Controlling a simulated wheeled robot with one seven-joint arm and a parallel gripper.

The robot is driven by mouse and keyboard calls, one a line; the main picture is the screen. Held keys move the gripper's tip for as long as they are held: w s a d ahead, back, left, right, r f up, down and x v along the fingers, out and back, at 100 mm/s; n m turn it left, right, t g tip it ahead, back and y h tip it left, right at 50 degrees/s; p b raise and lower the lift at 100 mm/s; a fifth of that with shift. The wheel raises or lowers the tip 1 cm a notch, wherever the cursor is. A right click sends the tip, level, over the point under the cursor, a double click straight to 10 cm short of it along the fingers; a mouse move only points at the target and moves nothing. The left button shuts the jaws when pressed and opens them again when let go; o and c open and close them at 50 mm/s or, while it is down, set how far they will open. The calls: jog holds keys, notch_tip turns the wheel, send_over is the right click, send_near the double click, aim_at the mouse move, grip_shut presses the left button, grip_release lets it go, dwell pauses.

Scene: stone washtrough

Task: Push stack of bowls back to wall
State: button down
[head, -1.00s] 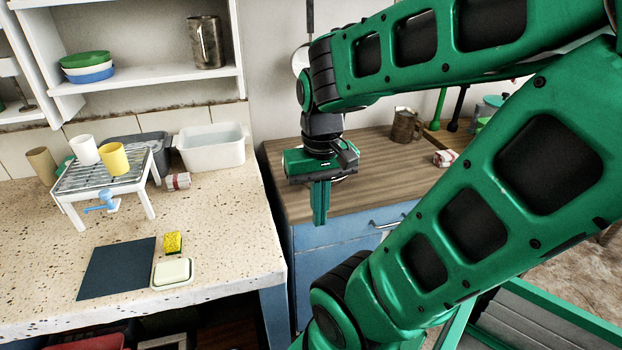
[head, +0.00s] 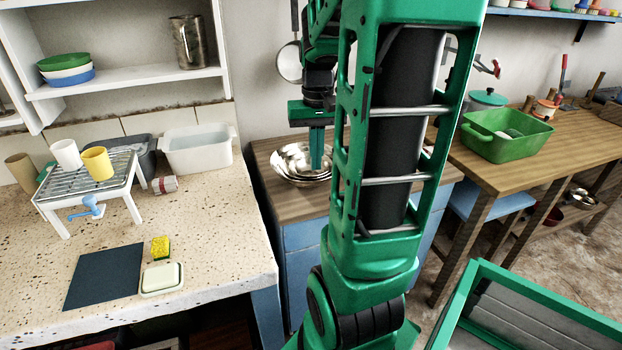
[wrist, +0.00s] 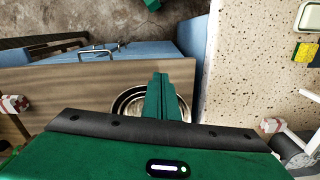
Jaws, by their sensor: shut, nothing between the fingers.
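A stack of shiny metal bowls (head: 296,165) stands upright on the wooden top of the blue cabinet (head: 290,207), near its left end. The wall (head: 258,105) is behind it. My gripper (head: 317,168) points down with its fingers shut and empty, overlapping the right part of the bowls in the head view. In the wrist view the fingers (wrist: 165,80) cover the middle of the bowls (wrist: 128,104), whose rims show on both sides. Whether the fingertips touch a bowl, I cannot tell. My arm hides the cabinet top to the right.
A speckled stone counter (head: 205,240) adjoins on the left, with a white basin (head: 197,155) at its back. A pan (head: 289,62) hangs on the wall behind the bowls. A wooden table (head: 560,150) with a green tub (head: 505,140) stands to the right.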

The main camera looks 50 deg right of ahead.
jog(key=f, duration=0.3)
jog(key=w+d+f, duration=0.1)
jog(key=f, duration=0.2)
jog(key=w+d+f, duration=0.1)
jog(key=f, duration=0.3)
jog(key=shift+w+d, duration=0.55)
jog(key=shift+w, duration=0.05)
